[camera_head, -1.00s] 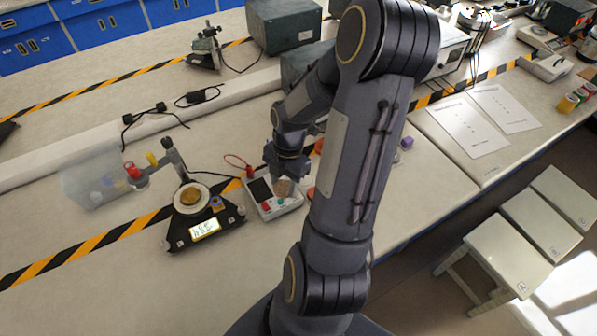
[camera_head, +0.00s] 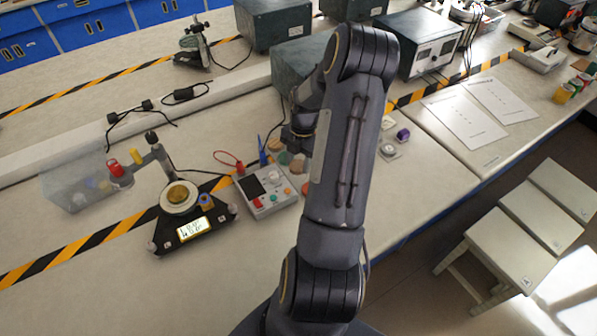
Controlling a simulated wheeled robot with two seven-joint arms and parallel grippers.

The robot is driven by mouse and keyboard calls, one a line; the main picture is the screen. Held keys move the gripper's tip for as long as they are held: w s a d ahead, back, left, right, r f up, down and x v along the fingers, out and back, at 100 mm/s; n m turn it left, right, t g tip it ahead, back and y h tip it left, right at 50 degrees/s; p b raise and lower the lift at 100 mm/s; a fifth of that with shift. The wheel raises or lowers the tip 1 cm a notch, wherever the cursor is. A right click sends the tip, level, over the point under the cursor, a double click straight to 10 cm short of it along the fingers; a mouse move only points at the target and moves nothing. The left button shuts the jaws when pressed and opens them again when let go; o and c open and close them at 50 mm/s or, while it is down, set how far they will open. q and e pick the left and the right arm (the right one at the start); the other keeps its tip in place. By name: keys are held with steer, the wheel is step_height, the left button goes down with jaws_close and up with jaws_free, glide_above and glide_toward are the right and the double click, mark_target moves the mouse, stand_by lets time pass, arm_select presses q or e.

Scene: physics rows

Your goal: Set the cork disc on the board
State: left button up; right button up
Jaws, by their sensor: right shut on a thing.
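My right gripper (camera_head: 298,146) is partly hidden by my own arm and points down behind the white instrument. It is shut on a small brown disc, which I take for the cork disc (camera_head: 297,165), just below the jaws. A greenish disc (camera_head: 284,158) shows beside it and an orange disc (camera_head: 306,188) lies nearer. I cannot make out a clear board; the flat white instrument (camera_head: 264,203) with a dark screen and coloured buttons is next to the discs. My arm covers the area to the right. My left gripper is not in view.
A black balance (camera_head: 218,215) with a yellow disc on its pan stands left of the instrument. A clear box (camera_head: 72,190) is further left. A purple item (camera_head: 403,134) sits right of my arm. Grey-green boxes (camera_head: 272,24) stand behind.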

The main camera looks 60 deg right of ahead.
mark_target(299, 161)
steer(key=shift+w+d+f, duration=0.2)
steer(key=shift+d+f, duration=0.1)
steer(key=shift+f, duration=0.15)
steer(key=f+b, duration=0.2)
steer(key=f, duration=0.1)
steer(key=shift+w+d+f+b, duration=0.1)
steer(key=shift+d+f+b, duration=0.1)
steer(key=shift+f+b, duration=0.15)
steer(key=shift+r, duration=0.15)
steer(key=o, duration=0.5)
steer(key=shift+f, duration=0.2)
steer(key=o, duration=0.5)
steer(key=shift+c, duration=0.2)
